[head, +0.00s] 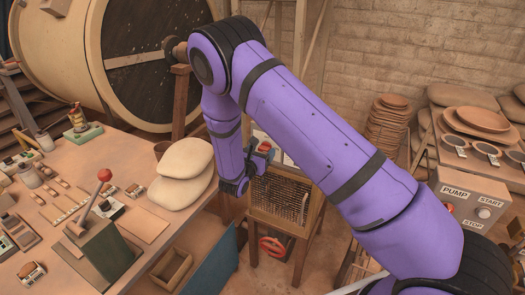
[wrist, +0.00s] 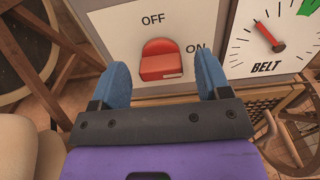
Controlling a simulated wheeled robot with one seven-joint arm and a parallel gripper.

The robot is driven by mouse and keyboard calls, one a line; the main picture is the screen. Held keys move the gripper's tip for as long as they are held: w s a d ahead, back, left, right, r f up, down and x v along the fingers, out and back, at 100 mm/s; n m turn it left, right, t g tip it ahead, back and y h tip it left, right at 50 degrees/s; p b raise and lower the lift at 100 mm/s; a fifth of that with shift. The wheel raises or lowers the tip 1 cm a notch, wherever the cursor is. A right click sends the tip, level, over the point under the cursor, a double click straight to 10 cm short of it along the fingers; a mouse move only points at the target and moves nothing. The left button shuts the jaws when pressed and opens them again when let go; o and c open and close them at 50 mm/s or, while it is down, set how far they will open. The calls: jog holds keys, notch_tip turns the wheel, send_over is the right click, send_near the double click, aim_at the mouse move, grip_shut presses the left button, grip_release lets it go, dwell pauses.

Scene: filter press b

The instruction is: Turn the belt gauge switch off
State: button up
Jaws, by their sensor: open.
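The belt gauge switch (wrist: 160,60) is a red rocker on a pale panel (wrist: 120,25) in the wrist view. OFF is printed above it and ON to its right. Its lower part appears to stand out toward me. My gripper (wrist: 160,78) is open, with one blue finger on each side of the switch and nothing held. I cannot tell whether either finger touches the panel. The belt gauge (wrist: 262,38) is at the right, its red needle pointing up and left. In the head view my gripper (head: 258,160) is small and partly hidden by my arm.
A wooden frame with a wire-like grid (head: 282,196) stands below the panel, with a red handwheel (head: 272,247) low on it. A cluttered workbench (head: 150,190) with pale sacks (head: 183,175) is to the left. A pump box (head: 468,200) is at the right.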

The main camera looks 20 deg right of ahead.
jog(key=shift+w+d, duration=0.35)
jog(key=c, duration=0.9)
